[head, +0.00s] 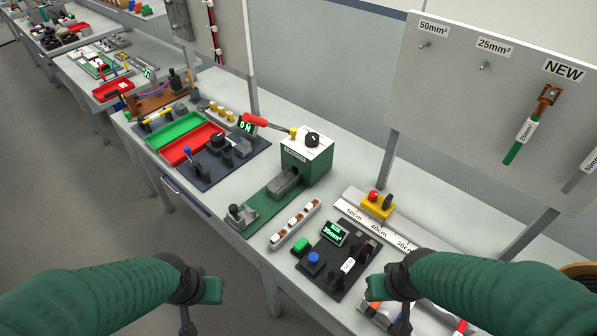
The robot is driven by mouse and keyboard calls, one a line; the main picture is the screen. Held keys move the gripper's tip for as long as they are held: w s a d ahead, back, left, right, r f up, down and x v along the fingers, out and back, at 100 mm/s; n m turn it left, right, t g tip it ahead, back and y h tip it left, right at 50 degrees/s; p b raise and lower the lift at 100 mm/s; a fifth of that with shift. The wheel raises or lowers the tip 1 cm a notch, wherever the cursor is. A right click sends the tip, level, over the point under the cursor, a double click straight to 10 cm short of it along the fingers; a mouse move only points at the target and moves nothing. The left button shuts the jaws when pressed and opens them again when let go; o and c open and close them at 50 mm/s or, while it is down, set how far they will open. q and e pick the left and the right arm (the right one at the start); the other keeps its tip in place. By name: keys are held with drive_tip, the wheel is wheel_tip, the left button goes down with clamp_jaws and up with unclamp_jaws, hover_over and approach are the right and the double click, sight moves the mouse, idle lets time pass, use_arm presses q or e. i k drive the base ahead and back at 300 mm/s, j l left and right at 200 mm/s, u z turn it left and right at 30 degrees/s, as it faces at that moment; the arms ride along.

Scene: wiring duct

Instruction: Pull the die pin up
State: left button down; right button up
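A green press-like machine (296,163) with a white top stands mid-bench. A small yellow pin (293,132) stands upright on its top, beside a black knob (312,140); I take it for the die pin, but cannot be sure. A red-handled lever (254,121) reaches left from the top. A grey block (286,183) sits at the front of the machine on a green base. My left gripper (202,308) hangs at the lower left, in front of the bench. My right gripper (390,305) is at the lower right, near the black panel. Both are well apart from the machine; their fingers are unclear.
A black panel (337,257) with a lit display and green and blue buttons lies near my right gripper. A white strip (295,224) with sockets lies left of it. Red and green trays (180,131) are further left. An upright board (490,95) stands behind at right.

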sight(293, 131)
drive_tip(key=i+j+u, duration=0.2)
drive_tip(key=u, duration=0.2)
drive_tip(key=i+j+u, duration=0.1)
drive_tip(key=i+u, duration=0.3)
